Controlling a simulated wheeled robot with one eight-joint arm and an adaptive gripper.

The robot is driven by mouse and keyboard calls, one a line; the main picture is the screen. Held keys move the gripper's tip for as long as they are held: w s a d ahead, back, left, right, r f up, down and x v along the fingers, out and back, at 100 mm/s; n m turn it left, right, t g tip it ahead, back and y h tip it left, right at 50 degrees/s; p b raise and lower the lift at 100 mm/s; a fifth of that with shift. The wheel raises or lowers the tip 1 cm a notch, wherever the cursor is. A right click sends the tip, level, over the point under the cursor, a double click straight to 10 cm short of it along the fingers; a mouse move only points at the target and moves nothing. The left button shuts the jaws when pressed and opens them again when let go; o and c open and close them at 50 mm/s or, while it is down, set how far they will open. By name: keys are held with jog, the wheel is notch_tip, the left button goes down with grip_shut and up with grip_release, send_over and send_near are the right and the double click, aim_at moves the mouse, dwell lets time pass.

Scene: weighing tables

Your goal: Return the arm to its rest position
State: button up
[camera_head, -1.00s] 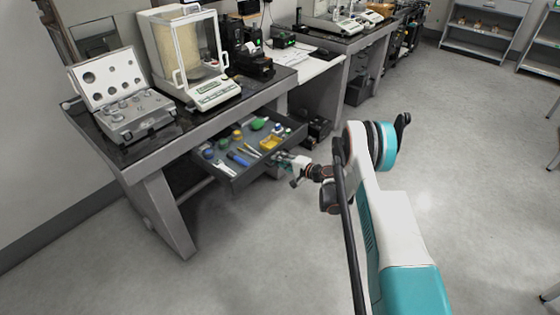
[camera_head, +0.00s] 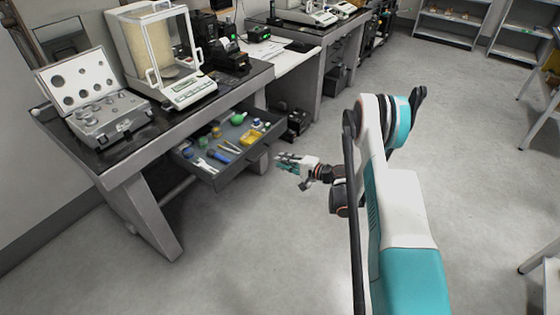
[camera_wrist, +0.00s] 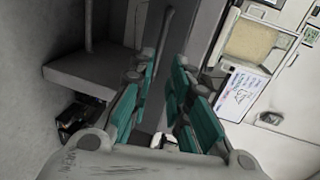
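My arm (camera_head: 400,200) reaches forward from the lower right of the head view, bent at the elbow. My gripper (camera_head: 284,163) is in front of the open drawer's right end, apart from it. In the wrist view my gripper (camera_wrist: 163,75) shows two green-padded fingers with a gap between them. Nothing is held between them.
An open drawer (camera_head: 235,173) with tools sticks out below the weighing table (camera_head: 130,160). On the table stand a case of weights (camera_head: 100,115) and a glass-sided balance (camera_head: 188,90). Clear floor (camera_head: 260,260) lies in front of the drawer and to the right.

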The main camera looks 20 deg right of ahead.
jog(key=shift+r, duration=0.1)
dwell(0.3)
jog(key=s+a+r+n+g+h, duration=0.1)
jog(key=s+a+r+n+g, duration=0.15)
jog(key=r, duration=0.85)
jog(key=s+a+r+n+g+h, duration=0.1)
jog(key=a+r, duration=0.3)
jog(key=r, duration=0.6)
jog(key=s+a+r+n+g+h, duration=0.2)
jog(key=s+a+r+n+h, duration=0.15)
jog(key=s+r, duration=0.85)
jog(key=s+n+h, duration=0.3)
jog(key=s, duration=2.1)
jog(key=shift+s+d+r+n+h, duration=0.2)
jog(key=shift+s+d+n+h, duration=0.1)
jog(key=shift+d+n+h, duration=0.1)
